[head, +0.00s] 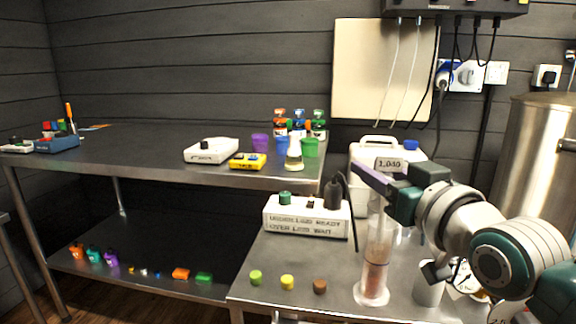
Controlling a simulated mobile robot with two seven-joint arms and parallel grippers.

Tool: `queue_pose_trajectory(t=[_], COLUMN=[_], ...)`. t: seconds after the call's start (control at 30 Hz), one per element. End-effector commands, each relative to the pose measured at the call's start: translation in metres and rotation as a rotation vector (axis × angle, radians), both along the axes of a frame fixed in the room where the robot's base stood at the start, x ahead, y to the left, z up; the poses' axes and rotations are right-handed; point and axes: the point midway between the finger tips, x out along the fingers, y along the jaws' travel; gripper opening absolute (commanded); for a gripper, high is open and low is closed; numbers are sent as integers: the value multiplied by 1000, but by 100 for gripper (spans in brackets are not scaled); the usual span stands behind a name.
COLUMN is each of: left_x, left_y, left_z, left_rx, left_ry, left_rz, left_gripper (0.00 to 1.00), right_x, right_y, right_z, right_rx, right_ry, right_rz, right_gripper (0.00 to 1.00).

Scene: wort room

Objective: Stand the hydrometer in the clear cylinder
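The clear cylinder (377,246) stands upright on its round base on the near right metal table, with brownish liquid in its lower part. My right arm reaches in from the right. My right gripper (372,180) is at the height of the cylinder's top, just above or in front of its mouth. One purple-grey finger shows, pointing left. I cannot tell whether the gripper is open or shut on something. I cannot make out the hydrometer clearly; it may be hidden by the gripper or be lost in the clear cylinder. My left gripper is not in view.
A white box with lettering (305,224) and a white jug (364,152) stand close to the cylinder. Green, yellow and brown caps (287,282) lie at its left. A steel vessel (535,150) stands at right. The left table (150,170) holds several bottles, cups and devices.

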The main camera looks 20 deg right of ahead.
Motion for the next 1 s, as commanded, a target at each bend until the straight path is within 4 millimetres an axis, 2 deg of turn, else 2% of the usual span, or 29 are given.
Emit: queue_pose_trajectory(t=[0.07,0.33,0.43,0.8,1.0], left_x=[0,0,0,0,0], left_y=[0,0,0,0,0], left_z=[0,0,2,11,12], left_rx=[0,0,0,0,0], left_ry=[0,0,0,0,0], left_rz=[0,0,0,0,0], left_gripper=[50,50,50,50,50], right_x=[0,-1,-8,-73,-95], right_y=[0,0,1,6,7], right_z=[0,0,0,0,0], right_rx=[0,0,0,1,1], right_ry=[0,1,2,3,1], right_rz=[0,0,0,0,0], right_gripper=[50,50,50,50,50])
